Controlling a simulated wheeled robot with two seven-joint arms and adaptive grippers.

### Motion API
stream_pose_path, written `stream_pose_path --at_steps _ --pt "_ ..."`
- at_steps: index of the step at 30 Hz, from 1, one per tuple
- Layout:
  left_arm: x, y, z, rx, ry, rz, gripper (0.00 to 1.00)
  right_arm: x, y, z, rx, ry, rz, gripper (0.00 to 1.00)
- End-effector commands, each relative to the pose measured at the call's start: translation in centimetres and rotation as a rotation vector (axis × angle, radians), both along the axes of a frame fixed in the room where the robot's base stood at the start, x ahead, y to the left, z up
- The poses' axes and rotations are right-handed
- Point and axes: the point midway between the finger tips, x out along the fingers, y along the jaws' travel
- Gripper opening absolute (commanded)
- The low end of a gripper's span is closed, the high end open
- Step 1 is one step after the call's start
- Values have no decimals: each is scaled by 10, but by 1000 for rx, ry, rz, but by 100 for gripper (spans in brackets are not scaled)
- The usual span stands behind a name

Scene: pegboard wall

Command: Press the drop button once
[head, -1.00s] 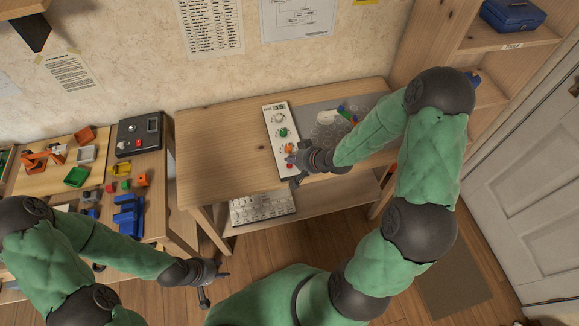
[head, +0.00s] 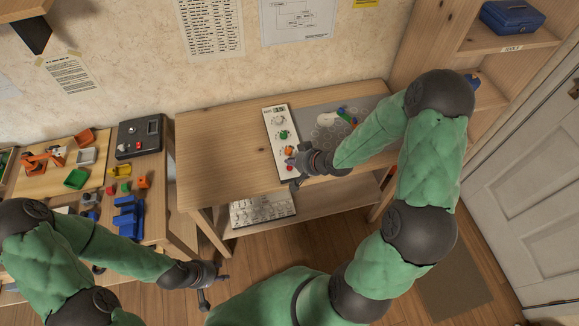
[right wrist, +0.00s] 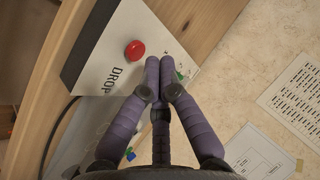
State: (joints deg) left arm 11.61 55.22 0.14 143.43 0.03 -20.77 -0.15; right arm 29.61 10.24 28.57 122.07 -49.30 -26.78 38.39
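The drop button is the red button (right wrist: 135,50) beside the printed word DROP on a white panel in the right wrist view. In the head view the white control panel (head: 272,126) lies on the wooden table, and the red button (head: 290,167) shows at its near end. My right gripper (right wrist: 160,62) has its fingers together and empty. Its tips appear just to the right of the red button in the wrist view, and I cannot tell how high above the panel they are. My left gripper (head: 216,287) is empty with fingers apart, in front of the table.
The panel also has a green knob (head: 284,135) and an orange one (head: 289,151). A grey mat (head: 362,103) with small coloured pieces lies right of it. A second table at left holds a black box (head: 139,137) and bins. The table's left part is clear.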

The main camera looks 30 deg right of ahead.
Motion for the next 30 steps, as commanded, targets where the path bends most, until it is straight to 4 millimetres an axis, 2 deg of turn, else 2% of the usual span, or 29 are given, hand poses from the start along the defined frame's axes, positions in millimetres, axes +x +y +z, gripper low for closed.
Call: stream_pose_path --at_steps 30 --pt "0 0 -3 0 0 0 40 0 0 -9 0 0 0 0"
